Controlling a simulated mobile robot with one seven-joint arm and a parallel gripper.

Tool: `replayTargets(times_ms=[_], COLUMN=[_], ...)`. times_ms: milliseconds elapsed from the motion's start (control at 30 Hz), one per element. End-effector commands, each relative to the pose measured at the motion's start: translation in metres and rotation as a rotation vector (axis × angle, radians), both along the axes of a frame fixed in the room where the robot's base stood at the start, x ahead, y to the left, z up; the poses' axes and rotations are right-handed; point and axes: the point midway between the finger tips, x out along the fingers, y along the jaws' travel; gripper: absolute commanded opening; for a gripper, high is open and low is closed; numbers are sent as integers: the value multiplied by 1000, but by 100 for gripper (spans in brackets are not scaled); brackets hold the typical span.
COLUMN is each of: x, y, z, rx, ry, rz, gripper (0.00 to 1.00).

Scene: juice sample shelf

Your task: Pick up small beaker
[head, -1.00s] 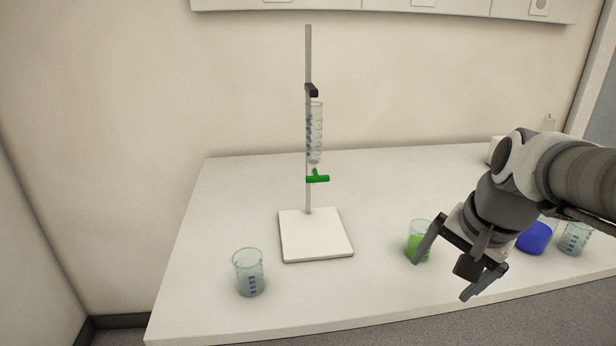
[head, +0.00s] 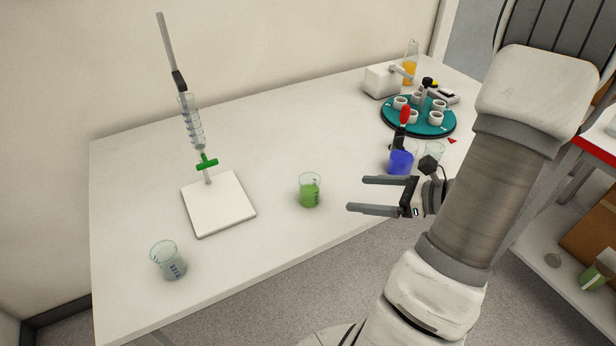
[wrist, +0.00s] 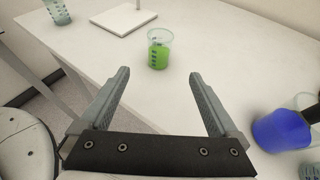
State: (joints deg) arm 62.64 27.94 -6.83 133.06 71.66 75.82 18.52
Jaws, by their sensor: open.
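A clear beaker with green liquid (head: 309,190) stands upright near the table's front edge. An empty-looking clear beaker (head: 167,260) stands at the front left, and another clear beaker (head: 434,152) is partly hidden behind my gripper at the right. I cannot tell which one the task calls small. My gripper (head: 357,194) is open and empty, its fingers pointing left toward the green-filled beaker, with a gap between them. In the wrist view the green-filled beaker (wrist: 159,50) appears beyond the fingertips, roughly centred between them. The left beaker (wrist: 58,11) is cut off at the top left there.
A burette stand with a white base (head: 218,205) is left of the green-filled beaker. A blue container (head: 401,162) is close to my gripper. A teal round rack (head: 419,128) and an orange-filled bottle (head: 410,66) are farther back.

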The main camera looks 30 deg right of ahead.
Motion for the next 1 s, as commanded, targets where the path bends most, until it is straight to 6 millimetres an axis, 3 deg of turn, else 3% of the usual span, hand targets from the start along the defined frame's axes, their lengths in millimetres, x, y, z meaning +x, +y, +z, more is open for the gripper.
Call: replayTargets(times_ms=[500, 833, 1000], x=[76, 98, 119], y=[54, 68, 83], z=[-40, -49, -56], rx=[3, 1, 2], ry=[1, 0, 0], rz=[3, 2, 3], gripper=[96, 96, 96])
